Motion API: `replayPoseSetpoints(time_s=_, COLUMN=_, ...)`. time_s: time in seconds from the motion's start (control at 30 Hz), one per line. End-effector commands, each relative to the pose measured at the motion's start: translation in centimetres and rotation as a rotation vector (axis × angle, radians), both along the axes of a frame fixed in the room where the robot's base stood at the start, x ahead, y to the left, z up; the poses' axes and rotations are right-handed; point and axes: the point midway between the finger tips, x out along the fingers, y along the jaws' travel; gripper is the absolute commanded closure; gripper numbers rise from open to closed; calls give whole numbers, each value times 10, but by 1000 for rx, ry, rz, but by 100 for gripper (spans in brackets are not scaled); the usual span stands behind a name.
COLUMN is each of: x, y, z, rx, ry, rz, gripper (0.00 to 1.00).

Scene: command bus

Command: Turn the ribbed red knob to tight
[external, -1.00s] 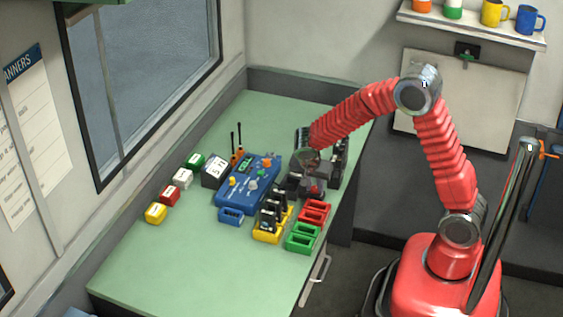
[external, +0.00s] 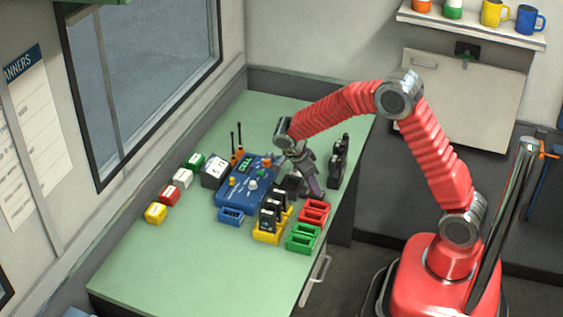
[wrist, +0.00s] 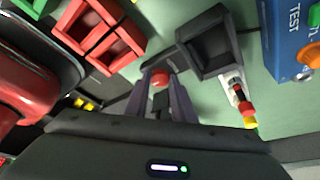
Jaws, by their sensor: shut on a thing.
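The red knob (wrist: 160,77) shows as a small rounded red end between my fingertips in the wrist view. Its ribs are too small to make out. My gripper (wrist: 161,95) is shut on it, with one grey-purple finger on each side. A dark bar or bracket lies by the knob. In the external view my gripper (external: 315,188) slants down to the right, near the table's right edge, and covers the knob there. Any tight mark cannot be read.
The blue test box (external: 245,182) stands left of my gripper. Red trays (external: 314,211), green trays (external: 302,238) and a yellow rack (external: 268,234) with black radios are in front. A dark open box (wrist: 207,45) is close by. Black radios (external: 337,165) stand to the right.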

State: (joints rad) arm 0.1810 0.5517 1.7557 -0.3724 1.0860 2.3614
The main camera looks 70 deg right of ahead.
Motion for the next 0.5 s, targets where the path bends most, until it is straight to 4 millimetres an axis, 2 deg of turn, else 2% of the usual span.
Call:
replayPoseSetpoints(time_s=0.47, x=1, y=2, z=-2, rx=4, ry=-2, rz=-17, gripper=100)
replayPoseSetpoints(time_s=0.5, x=1, y=2, z=-2, rx=4, ry=-2, rz=-17, gripper=74)
